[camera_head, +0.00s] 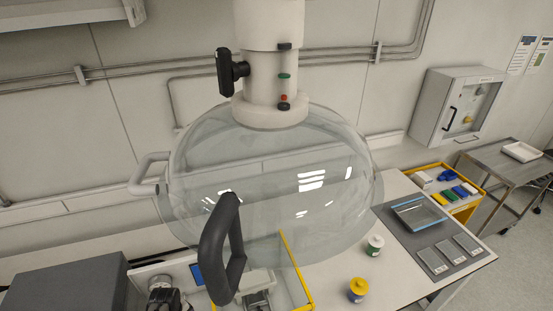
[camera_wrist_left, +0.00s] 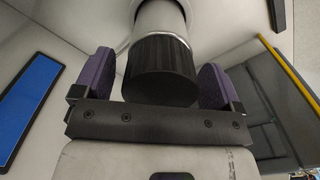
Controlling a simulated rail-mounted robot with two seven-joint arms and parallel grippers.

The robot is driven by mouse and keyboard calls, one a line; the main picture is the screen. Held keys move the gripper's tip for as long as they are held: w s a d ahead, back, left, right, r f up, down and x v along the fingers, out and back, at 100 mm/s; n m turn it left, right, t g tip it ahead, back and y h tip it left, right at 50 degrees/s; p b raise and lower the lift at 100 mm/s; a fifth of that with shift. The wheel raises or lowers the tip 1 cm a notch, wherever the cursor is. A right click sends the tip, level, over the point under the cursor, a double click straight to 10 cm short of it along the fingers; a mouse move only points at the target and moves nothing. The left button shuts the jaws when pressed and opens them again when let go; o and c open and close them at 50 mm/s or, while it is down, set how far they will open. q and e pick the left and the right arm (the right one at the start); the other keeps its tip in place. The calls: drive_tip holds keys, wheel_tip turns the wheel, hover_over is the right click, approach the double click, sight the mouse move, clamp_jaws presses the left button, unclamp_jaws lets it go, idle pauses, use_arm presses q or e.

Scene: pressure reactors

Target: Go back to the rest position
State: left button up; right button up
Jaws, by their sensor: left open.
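In the left wrist view my left gripper (camera_wrist_left: 156,82) is open. Its two purple finger pads stand on either side of a black ribbed knob (camera_wrist_left: 160,68) on a pale cylinder, with a gap visible on both sides. In the head view, dark mechanical parts at the lower left edge, by a pale round fitting, are cut off, and I cannot tell which are my gripper. My right gripper is in neither view.
A clear dome hood (camera_head: 320,170) with a black handle (camera_head: 222,250) fills the middle. A white-capped jar (camera_head: 374,246) and a yellow-capped jar (camera_head: 357,290) stand on the bench right of it. A grey mat (camera_head: 435,236) holds a tray. A blue panel (camera_wrist_left: 28,100) is left of my gripper.

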use_arm(q)
drive_tip(key=shift+m, duration=0.9)
drive_tip(key=shift+c, duration=0.4)
drive_tip(key=c, duration=0.9)
drive_tip(key=n+p, duration=0.1)
drive_tip(key=n, duration=0.2)
drive_tip(key=shift+r, duration=0.1)
drive_tip(key=shift+c, duration=0.2)
drive_tip(key=n, duration=0.5)
drive_tip(key=n, duration=0.3)
drive_tip(key=shift+n+p, duration=0.35)
drive_tip(key=shift+n, duration=0.05)
drive_tip(key=n, duration=0.4)
